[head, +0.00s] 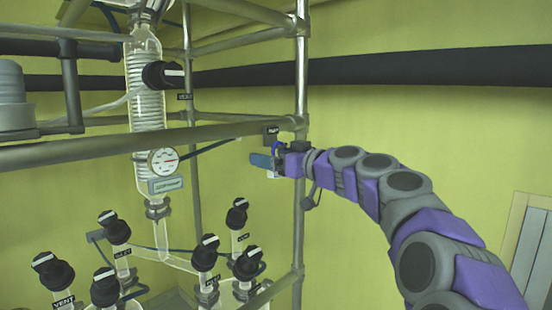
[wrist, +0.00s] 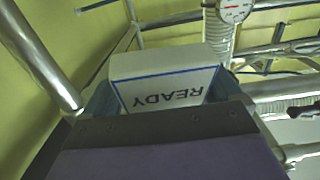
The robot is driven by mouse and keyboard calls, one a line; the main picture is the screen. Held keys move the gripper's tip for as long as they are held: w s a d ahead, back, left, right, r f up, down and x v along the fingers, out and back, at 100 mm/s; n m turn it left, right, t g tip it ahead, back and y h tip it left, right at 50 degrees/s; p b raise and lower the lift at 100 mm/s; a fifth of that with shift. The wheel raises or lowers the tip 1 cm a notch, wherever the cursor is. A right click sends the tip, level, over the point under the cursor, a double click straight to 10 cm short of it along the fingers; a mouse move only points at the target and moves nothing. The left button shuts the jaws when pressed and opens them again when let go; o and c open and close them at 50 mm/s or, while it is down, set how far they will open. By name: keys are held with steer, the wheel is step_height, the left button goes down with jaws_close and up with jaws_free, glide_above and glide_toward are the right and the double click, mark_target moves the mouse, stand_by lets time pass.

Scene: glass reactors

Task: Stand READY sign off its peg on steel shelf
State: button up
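The READY sign (wrist: 168,92) is a white folded board with a blue border. Its lettering is upside down in the wrist view. The blue fingers of my gripper (head: 264,162) lie along both side edges of the sign, with no clear gap, so it looks shut on it. In the head view my gripper is beside the upright metal post, just below a horizontal rail, and the sign is mostly hidden by the finger. A small dark tag (head: 270,130) is just above the gripper. I cannot make out the peg or whether the sign touches it.
A metal pipe frame (head: 301,70) stands close to my gripper. Glassware with a coil (head: 146,90), a round gauge (head: 162,161) and several black-knobbed valves (head: 105,287) stand to the left. A dark pipe (head: 420,75) runs along the yellow wall. I cannot clearly identify the steel shelf.

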steer(key=shift+o, duration=0.5)
steer(key=shift+a, duration=0.35)
steer(key=shift+d+p, duration=0.3)
steer(key=shift+p, duration=0.2)
steer(key=b+v, duration=0.2)
steer(key=v, duration=1.5)
steer(key=shift+s+f+b, duration=0.2)
steer(key=shift+s+b, duration=0.1)
steer(key=shift+b, duration=0.1)
steer(key=shift+d, duration=0.15)
